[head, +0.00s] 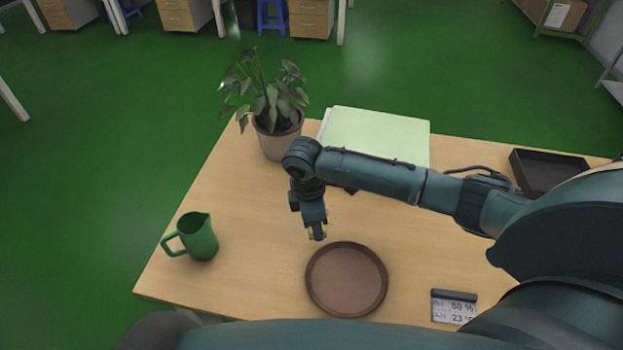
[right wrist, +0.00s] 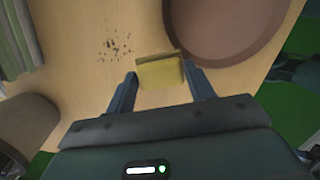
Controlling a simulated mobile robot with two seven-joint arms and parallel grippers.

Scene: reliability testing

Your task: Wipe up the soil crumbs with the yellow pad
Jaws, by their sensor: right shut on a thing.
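The yellow pad (right wrist: 160,72) is held between the fingers of my right gripper (right wrist: 162,88), which is shut on it. In the head view my right gripper (head: 317,234) points down close to the tabletop, just behind the brown saucer, and only slivers of the pad show there. The soil crumbs (right wrist: 115,47) lie scattered on the bare wood beside the pad, up and left of it in the right wrist view, apart from it. I cannot make the crumbs out in the head view. My left gripper is not in view.
The brown saucer (head: 346,279) lies close in front of the right gripper. A potted plant (head: 277,135) and a pale green folder (head: 375,134) stand behind. A green jug (head: 197,237) is left, a display (head: 454,308) front right, a dark tray (head: 547,174) back right.

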